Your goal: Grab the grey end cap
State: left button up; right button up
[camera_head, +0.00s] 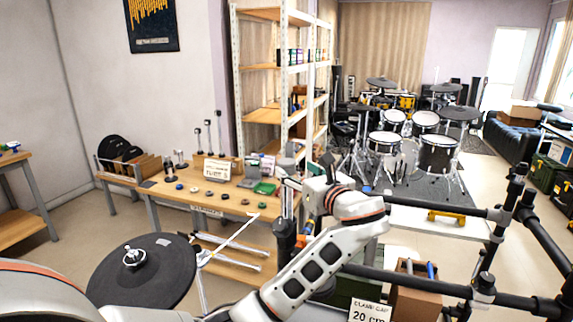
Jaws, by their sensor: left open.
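Several small round caps lie in a row on the wooden workbench (165,196). A blue one (180,186) is toward the left and a brown one (245,201) toward the right. They are too small for me to tell surely which is the grey end cap. My left arm comes in from the lower left and bends back over the right end of the bench. My left gripper (287,186) is there, open, to the right of the row and apart from it. Its fingertips are hard to make out. My right gripper is not in view.
Black rails (420,284) cross the lower right. Shelves (262,66) stand behind.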

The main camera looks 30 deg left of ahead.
aim_at(291, 165)
pick_arm(q)
jog(key=p+x, duration=0.1)
jog(key=x, duration=0.6)
jog(key=shift+w+a+p, duration=0.25)
jog(key=shift+w+p, duration=0.05)
jog(key=shift+w, duration=0.05)
jog(key=c, duration=1.1)
